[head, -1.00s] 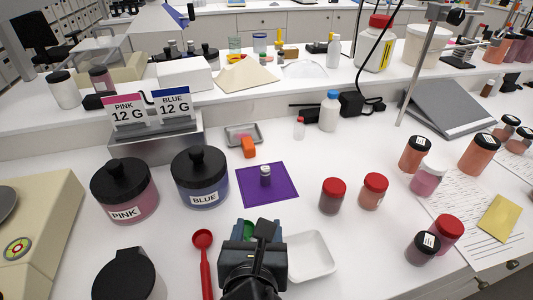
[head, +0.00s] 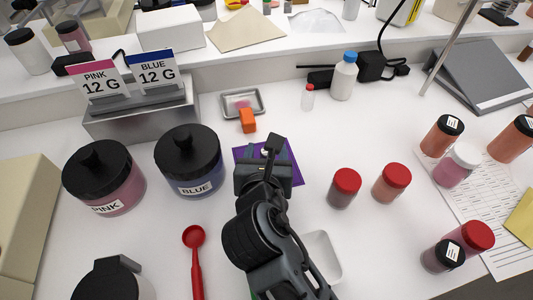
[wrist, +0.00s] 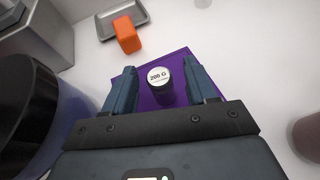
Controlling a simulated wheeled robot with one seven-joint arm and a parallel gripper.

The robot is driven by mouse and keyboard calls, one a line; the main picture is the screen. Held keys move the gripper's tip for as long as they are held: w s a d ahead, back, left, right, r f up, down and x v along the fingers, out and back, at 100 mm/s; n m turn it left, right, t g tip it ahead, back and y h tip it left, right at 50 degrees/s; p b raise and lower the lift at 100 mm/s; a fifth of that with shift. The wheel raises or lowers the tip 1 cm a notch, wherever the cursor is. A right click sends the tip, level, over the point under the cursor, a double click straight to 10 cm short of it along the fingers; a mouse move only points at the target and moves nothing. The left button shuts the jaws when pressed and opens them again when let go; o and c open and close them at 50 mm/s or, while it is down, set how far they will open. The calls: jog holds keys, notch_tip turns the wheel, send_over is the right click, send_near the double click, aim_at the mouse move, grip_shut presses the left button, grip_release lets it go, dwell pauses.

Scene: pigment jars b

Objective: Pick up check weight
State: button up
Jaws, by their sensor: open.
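The check weight (wrist: 160,82) is a small dark cylinder with a white top reading "200 G". It stands upright on a purple mat (wrist: 178,58). In the wrist view my gripper (wrist: 163,76) is open, with one blue-grey finger on each side of the weight and visible gaps between. In the head view my gripper (head: 270,150) is over the purple mat (head: 296,172) and hides the weight.
An orange block (head: 247,120) and a small metal tray (head: 242,103) lie behind the mat. The blue jar (head: 189,165) stands close on the left. Two red-capped jars (head: 344,188) (head: 391,183) stand on the right. A red scoop (head: 195,255) and a white dish (head: 323,258) lie in front.

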jog(key=shift+x, duration=1.1)
grip_shut()
